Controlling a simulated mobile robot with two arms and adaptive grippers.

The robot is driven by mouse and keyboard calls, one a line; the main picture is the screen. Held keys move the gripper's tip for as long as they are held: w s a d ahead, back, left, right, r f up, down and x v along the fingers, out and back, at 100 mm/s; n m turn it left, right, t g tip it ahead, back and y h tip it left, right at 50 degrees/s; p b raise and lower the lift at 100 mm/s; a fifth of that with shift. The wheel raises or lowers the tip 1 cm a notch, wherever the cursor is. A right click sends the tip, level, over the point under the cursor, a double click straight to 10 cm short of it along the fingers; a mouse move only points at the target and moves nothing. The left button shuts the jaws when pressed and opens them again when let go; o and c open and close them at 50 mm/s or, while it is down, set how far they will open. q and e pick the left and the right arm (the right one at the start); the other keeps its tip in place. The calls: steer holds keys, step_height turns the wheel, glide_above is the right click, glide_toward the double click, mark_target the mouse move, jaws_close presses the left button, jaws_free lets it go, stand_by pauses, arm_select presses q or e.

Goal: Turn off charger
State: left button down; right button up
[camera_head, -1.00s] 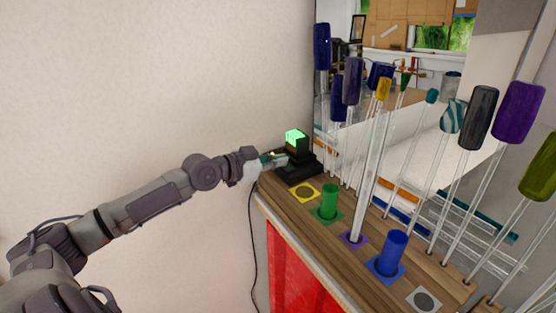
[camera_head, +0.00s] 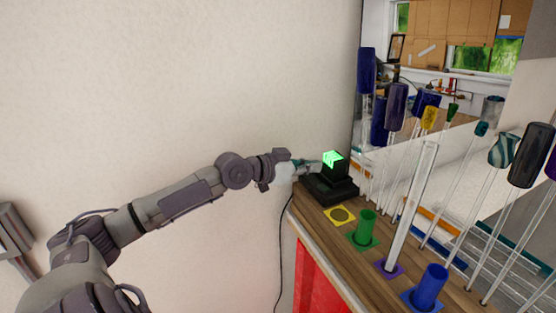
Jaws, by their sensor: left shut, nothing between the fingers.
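The charger (camera_head: 330,188) is a black box with a stepped base at the far left corner of the wooden bench top. Its top face glows green (camera_head: 333,158). My left arm reaches in from the left, and my left gripper (camera_head: 312,167) is shut and empty at the charger's left side, close to its upper block. I cannot tell whether the fingertips touch it. My right gripper is not in view.
A yellow square mat (camera_head: 340,216), a green cup (camera_head: 366,227) and a blue cup (camera_head: 430,286) line the bench's front side. A tall glass rod (camera_head: 412,208) stands between the cups. Several rods with coloured ends stand behind. A black cable (camera_head: 281,255) hangs left of the bench.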

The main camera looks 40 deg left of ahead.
arm_select(q)
steer(key=b+v, duration=0.3)
steer(key=v, duration=0.6)
steer(key=shift+s+a+b, duration=0.2)
steer(key=shift+a+b, duration=0.05)
steer(key=shift+b, duration=0.15)
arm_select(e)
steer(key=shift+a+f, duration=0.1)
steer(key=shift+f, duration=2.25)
